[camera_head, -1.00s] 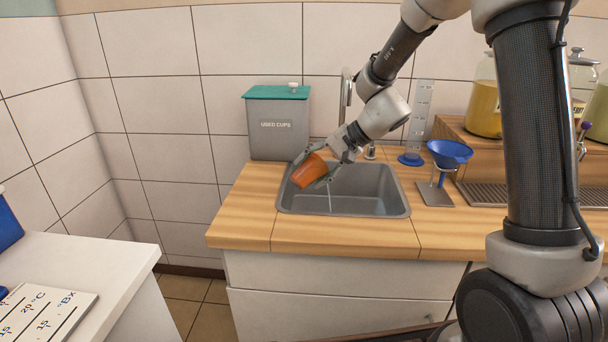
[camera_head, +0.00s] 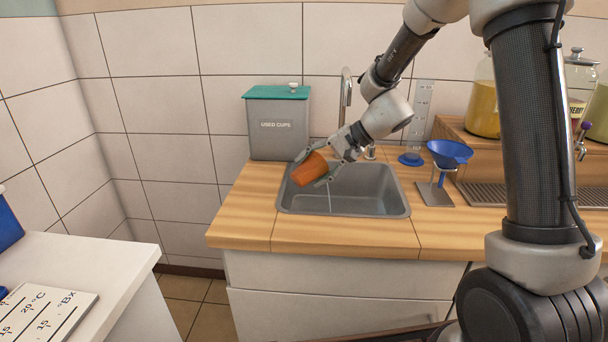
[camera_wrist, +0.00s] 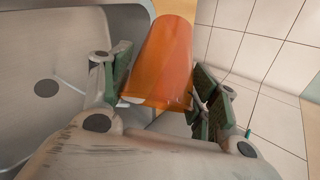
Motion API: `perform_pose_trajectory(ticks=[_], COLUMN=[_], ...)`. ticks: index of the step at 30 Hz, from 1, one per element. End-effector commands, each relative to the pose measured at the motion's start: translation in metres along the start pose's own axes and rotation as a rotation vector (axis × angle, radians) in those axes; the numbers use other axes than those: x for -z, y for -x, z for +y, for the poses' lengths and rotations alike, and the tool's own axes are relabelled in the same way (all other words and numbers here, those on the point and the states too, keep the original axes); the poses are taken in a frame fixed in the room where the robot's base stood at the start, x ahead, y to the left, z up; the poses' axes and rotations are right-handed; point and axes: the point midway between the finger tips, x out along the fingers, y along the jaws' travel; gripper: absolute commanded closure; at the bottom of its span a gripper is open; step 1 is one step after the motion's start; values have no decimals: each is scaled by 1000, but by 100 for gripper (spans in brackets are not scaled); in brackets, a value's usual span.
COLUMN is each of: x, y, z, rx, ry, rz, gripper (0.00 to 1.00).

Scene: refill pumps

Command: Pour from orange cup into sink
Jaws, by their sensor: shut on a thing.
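The orange cup (camera_head: 306,174) is tilted far over, above the left part of the sink (camera_head: 372,212). My gripper (camera_head: 311,168) is shut on it, with one finger on each side. A thin pale stream (camera_head: 329,202) falls from the cup's right end into the basin. In the wrist view the orange cup (camera_wrist: 162,50) sits between the green finger pads, its wider end nearer the wrist. The sink (camera_wrist: 50,50) lies to the left there, with a pale streak near the drain. I cannot see how much liquid is left in the cup.
A grey used-cups bin (camera_head: 280,130) with a green lid stands behind the sink's left side. The faucet (camera_head: 345,95) rises behind the basin. A blue funnel on a stand (camera_head: 449,155) and a measuring cylinder (camera_head: 420,115) are to the right. Bare wooden counter (camera_head: 240,215) lies left.

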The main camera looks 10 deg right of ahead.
Motion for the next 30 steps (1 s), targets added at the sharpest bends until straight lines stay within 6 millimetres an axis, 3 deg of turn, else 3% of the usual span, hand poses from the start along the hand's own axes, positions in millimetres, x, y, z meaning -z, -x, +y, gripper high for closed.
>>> perform_pose_trajectory(ticks=[30], x=[6], y=[-4], z=[9], rx=[46], ry=[-47], rz=[-51], gripper=[68])
